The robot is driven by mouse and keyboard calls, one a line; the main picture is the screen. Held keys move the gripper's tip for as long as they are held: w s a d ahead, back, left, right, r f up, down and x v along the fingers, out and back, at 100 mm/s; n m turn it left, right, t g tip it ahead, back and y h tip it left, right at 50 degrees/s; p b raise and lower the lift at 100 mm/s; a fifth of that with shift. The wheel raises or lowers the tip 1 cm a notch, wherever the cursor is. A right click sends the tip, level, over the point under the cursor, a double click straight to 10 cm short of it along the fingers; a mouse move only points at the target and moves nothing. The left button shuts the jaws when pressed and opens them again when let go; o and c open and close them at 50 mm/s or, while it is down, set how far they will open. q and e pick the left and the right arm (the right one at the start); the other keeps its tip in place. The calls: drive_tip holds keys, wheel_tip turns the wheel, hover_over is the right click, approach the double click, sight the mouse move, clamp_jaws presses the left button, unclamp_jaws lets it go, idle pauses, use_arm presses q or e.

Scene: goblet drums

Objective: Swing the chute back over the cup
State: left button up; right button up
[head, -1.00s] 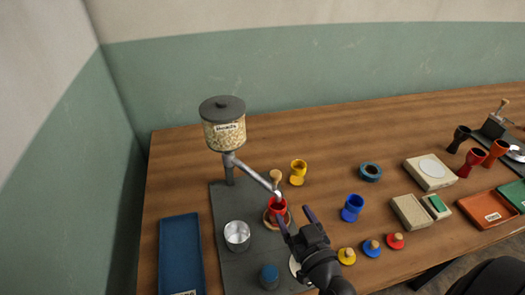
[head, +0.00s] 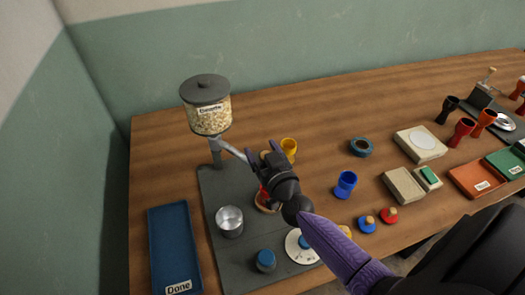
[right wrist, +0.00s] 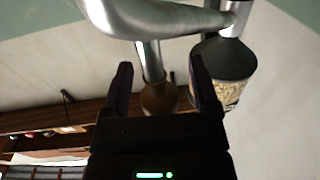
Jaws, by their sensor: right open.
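The grey metal chute (head: 231,149) slopes right and down from the post under the clear hopper (head: 207,105). Its lower end is hidden behind my right gripper (head: 262,153). A red cup (head: 263,196) shows partly below the gripper, so I cannot tell how the chute mouth lines up with it. In the right wrist view, the chute (right wrist: 165,20) crosses above my open fingers. A wooden knob (right wrist: 158,98) on a metal stem is between or just beyond the fingers, which are not closed on it. My left gripper is not in view.
A metal cup (head: 229,220), a blue-topped jar (head: 265,260) and a white dial (head: 299,246) are on or by the dark mat (head: 240,270). A yellow goblet (head: 289,147) stands behind my gripper. A blue tray (head: 173,240) lies left.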

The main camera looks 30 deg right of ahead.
clamp_jaws()
idle(1.4)
